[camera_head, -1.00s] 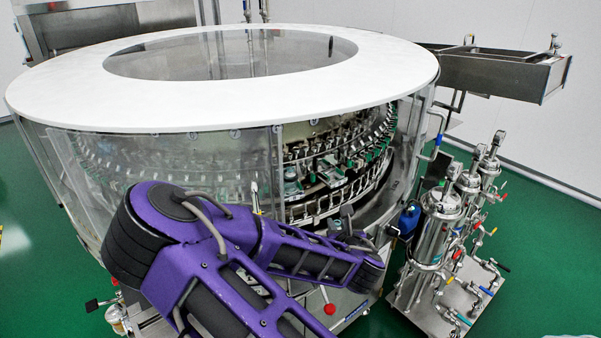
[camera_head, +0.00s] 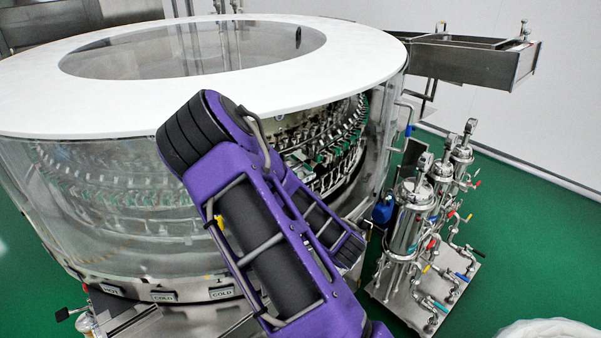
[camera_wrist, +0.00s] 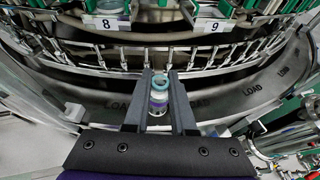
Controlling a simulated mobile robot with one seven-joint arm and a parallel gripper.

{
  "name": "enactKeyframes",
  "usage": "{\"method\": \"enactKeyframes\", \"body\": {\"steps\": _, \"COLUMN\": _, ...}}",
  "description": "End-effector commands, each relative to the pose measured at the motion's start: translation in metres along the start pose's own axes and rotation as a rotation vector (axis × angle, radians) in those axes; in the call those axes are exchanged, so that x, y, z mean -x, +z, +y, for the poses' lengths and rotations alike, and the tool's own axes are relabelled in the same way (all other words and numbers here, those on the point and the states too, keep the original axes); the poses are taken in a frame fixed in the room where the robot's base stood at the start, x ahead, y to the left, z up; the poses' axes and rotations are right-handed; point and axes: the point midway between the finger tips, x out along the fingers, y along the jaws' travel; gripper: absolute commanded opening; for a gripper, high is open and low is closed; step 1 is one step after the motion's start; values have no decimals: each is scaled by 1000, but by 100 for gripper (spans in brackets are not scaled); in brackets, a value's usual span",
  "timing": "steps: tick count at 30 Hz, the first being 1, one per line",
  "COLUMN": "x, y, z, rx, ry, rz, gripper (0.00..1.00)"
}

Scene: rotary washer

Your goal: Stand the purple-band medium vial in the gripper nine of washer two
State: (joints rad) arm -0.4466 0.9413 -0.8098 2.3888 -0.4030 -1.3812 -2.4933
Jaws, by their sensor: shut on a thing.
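In the wrist view my gripper (camera_wrist: 160,100) is shut on a small vial (camera_wrist: 157,102) with a teal ring at its mouth and a purple band low on its clear body. The vial is between the two grey fingers, and its lower end is partly hidden. Beyond it is the washer's ring of grippers, with a plate marked 9 (camera_wrist: 214,26) at upper right and a plate marked 8 (camera_wrist: 106,23) at upper left. The vial is apart from both. In the head view the washer (camera_head: 340,45) stands behind my purple arm, which hides my gripper and the vial.
A curved rail of nozzles (camera_wrist: 90,58) and a grey band marked LOAD (camera_wrist: 205,105) run between the vial and the numbered plates. Clear guard panels (camera_head: 90,200) surround the washer. A steel filter skid (camera_head: 410,225) stands at right on green floor.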

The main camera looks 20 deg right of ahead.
Motion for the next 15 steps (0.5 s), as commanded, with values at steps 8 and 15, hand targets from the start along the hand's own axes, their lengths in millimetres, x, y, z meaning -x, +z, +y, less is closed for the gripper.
{"method": "enactKeyframes", "body": {"steps": 8, "x": 21, "y": 29, "z": -36, "rx": 18, "ry": 72, "rz": -5, "gripper": 0}}
{"method": "enactKeyframes", "body": {"steps": 15, "x": 48, "y": 58, "z": -68, "rx": 40, "ry": 140, "rz": -1, "gripper": 0}}
